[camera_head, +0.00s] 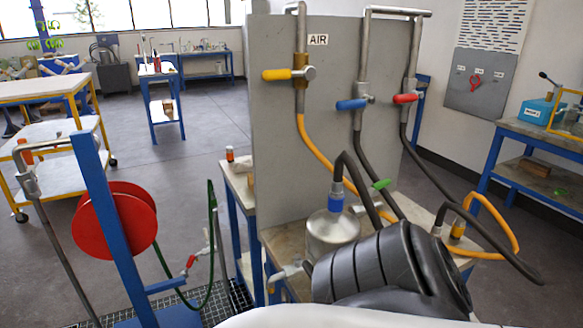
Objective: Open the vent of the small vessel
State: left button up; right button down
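A dark ribbed link of mine covers the lower right. Neither gripper is in view.
A grey panel (282,150) carries pipes with yellow (276,75), blue (351,104) and red (405,98) valve handles; an AIR label is beside the yellow one. Black and orange hoses loop over the bench. A red hose reel (112,218) on a blue post stands left. Open floor lies behind.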

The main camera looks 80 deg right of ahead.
aim_at(380, 185)
jog(key=k, duration=0.85)
jog(key=z, duration=0.4)
